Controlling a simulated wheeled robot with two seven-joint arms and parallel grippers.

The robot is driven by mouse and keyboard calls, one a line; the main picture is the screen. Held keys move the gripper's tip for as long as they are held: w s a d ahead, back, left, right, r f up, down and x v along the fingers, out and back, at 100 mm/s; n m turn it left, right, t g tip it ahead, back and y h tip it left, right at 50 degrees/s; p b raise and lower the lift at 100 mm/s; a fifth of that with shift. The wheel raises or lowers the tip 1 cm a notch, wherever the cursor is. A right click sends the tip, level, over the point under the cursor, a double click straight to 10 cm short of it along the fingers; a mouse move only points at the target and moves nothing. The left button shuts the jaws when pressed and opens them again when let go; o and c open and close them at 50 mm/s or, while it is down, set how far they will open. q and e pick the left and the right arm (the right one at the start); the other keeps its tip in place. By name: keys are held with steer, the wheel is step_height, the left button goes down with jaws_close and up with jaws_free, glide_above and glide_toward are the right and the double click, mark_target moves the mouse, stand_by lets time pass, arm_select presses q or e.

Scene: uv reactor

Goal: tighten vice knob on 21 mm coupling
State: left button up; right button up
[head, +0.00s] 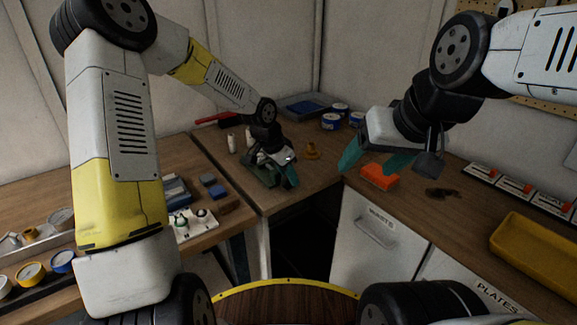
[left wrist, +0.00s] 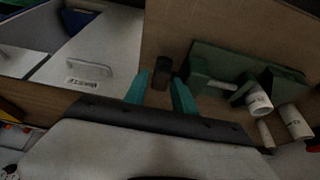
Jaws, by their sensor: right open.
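The green vice (head: 262,172) stands on the bench near the back corner, partly hidden behind my left gripper in the head view. It also shows in the left wrist view (left wrist: 215,62). A dark knob (left wrist: 162,70) shows there between the tips of my left gripper (left wrist: 160,80), whose teal fingers are apart with a gap on each side of it. In the head view my left gripper (head: 285,178) is at the vice's right side. My right gripper (head: 374,158) is open and empty above the right bench. I cannot make out the 21 mm coupling.
White bottles (head: 232,143) stand by the vice. A small brass-coloured piece (head: 312,152) is to its right. An orange block (head: 379,177) lies below my right gripper. A yellow tray (head: 540,255) is at the right. Blue tins (head: 331,121) stand at the back.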

arm_select(q)
jaws_close()
steer(key=shift+d+g+y, duration=0.15)
steer(key=shift+g+y, duration=0.15)
steer(key=shift+y, duration=0.1)
steer(key=shift+w+d+g+y, duration=0.2)
steer(key=shift+g+y, duration=0.3)
steer(key=shift+y, duration=0.2)
steer(key=shift+w+d+f+g+y, duration=0.1)
steer(key=shift+d+g+y, duration=0.05)
steer(key=shift+g+y, duration=0.65)
steer(key=shift+w+d+f+g+y, duration=0.1)
steer(key=shift+g+y, duration=0.4)
steer(key=shift+y, duration=0.5)
jaws_free()
